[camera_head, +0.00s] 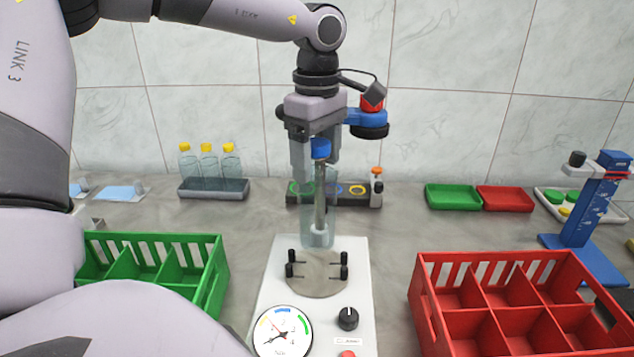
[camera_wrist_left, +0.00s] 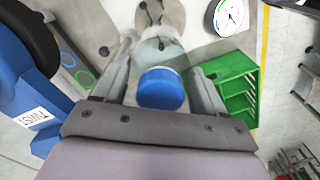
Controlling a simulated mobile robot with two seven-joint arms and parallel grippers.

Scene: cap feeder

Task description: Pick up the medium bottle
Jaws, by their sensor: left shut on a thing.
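A clear bottle with a blue cap (camera_head: 320,148) is between the fingers of my left gripper (camera_head: 318,172). The gripper is shut on it. The see-through bottle body (camera_head: 331,222) hangs down upright below the fingers, at the back edge of the white tester's round plate (camera_head: 315,284); I cannot tell whether its base touches anything. In the left wrist view the blue cap (camera_wrist_left: 161,88) sits between the two fingers (camera_wrist_left: 160,62), with the clear body beyond it. My right gripper is not in view.
Several yellow-capped bottles (camera_head: 208,165) stand in a grey tray (camera_head: 222,190) at the back left. A green crate (camera_head: 217,275) is at left, a red crate (camera_head: 425,300) at right. The tester has a dial (camera_head: 283,333) and black pegs. A blue stand (camera_head: 590,215) is far right.

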